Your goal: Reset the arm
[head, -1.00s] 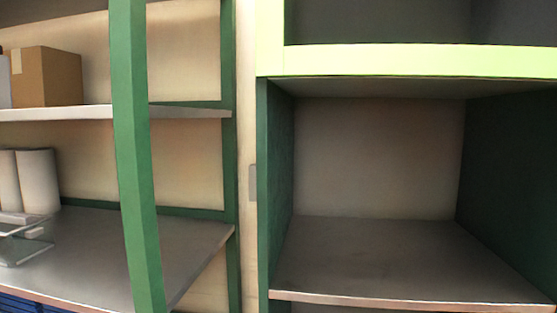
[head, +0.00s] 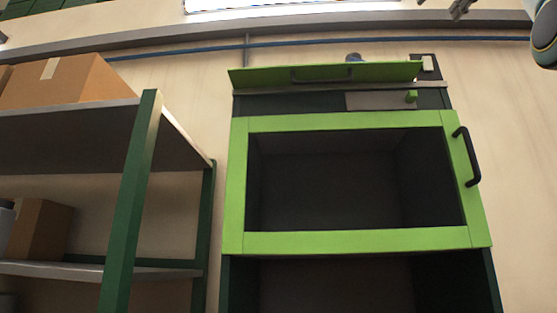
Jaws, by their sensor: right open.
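My right gripper (head: 459,9) shows small at the top edge of the head view, towards the right, cut off by the frame. Its fingers are apart and I see nothing between them. It is up near the wall, above and to the right of the green cabinet (head: 350,238). Part of my right arm shows at the top right corner. My left gripper and left arm are out of view.
The cabinet has a bright green framed front with a black handle (head: 468,157) and a dark, empty-looking inside. A green flap (head: 325,74) tops it. At left, a green-posted shelf (head: 128,210) holds cardboard boxes (head: 62,80). A blue pipe (head: 300,42) crosses the wall.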

